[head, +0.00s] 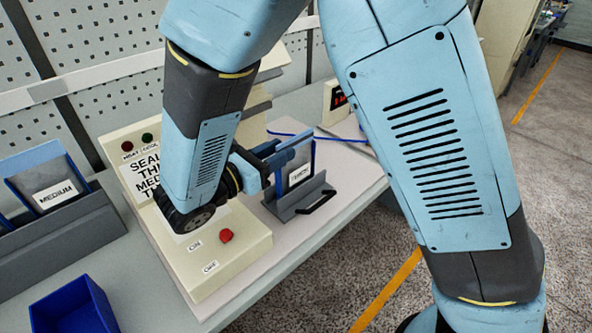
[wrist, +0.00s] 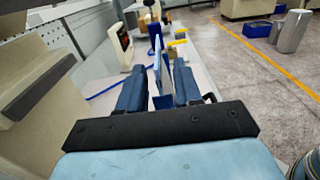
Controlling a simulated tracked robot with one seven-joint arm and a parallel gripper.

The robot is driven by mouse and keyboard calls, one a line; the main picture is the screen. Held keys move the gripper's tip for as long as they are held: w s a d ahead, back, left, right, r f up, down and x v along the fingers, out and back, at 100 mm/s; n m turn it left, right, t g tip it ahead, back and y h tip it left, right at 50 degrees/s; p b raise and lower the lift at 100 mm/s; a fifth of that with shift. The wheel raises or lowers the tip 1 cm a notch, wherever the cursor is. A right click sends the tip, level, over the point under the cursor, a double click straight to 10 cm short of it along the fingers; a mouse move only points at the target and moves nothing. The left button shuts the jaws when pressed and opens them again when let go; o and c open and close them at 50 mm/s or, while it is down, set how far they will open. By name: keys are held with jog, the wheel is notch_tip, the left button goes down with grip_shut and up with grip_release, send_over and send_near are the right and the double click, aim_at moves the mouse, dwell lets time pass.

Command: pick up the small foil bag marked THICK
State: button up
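The small foil bag marked THICK (head: 301,172) has a grey face, blue edges and a white label. It stands upright in a grey holder (head: 316,195) with a black handle on the bench, right of the sealing machine. In the wrist view the bag (wrist: 158,62) shows nearly edge-on between the blue fingers. My gripper (head: 291,150) reaches in from the left at the bag's upper part. In the wrist view its fingers (wrist: 160,88) are apart, one on each side of the bag, with gaps showing. My arm hides part of the machine.
The cream sealing machine (head: 236,262) with a red button stands close by my wrist. A bag marked MEDIUM (head: 55,192) sits in a grey rack at left. An empty-looking blue bin (head: 75,312) is in front. A blue cord (head: 345,139) lies behind the holder.

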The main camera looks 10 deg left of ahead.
aim_at(295, 141)
jog(key=shift+x, duration=2.7)
jog(key=shift+a+r, duration=0.1)
jog(key=shift+r, duration=0.05)
grip_shut()
